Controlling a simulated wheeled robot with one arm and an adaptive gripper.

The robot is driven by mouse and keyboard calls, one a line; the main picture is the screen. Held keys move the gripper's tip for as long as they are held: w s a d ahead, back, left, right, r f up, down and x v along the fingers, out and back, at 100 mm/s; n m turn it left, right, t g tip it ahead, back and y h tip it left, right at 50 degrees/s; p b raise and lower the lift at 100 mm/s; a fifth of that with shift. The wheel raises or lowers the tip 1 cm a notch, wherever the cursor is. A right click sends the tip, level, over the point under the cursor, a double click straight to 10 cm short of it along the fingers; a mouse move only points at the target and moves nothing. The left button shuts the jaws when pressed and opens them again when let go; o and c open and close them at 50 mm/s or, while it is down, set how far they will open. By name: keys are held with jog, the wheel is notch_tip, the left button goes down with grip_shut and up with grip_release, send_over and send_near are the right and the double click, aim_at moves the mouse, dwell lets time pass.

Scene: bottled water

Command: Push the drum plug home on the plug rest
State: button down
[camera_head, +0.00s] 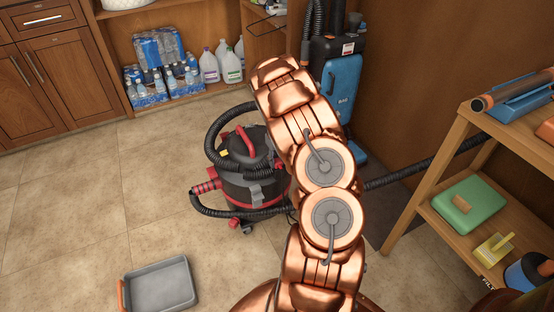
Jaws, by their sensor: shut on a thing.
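My copper-coloured arm rises through the middle of the head view, and its far links bend away toward the back. My gripper is not in view; the arm's own links may hide it. I cannot pick out the drum plug or the plug rest. A black and red drum vacuum (240,185) stands on the tiled floor just left of my arm, which covers its right edge. It has a red top handle, a black hose looped around it and a ribbed red fitting on its left side.
A grey tray (160,287) lies on the floor at the lower left. A wooden shelf unit (437,157) stands at the right, holding a green case (468,208). A blue and black upright vacuum (340,90) stands behind my arm. Bottled water (158,50) and jugs (228,65) fill the back shelf. The left floor is clear.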

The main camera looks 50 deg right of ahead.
jog(key=shift+f, duration=0.25)
dwell(0.7)
jog(key=c, duration=0.7)
grip_release()
notch_tip(320, 180, up, 12)
jog(key=shift+r, duration=0.1)
notch_tip(320, 180, up, 10)
jog(key=p, duration=0.4)
dwell(1.1)
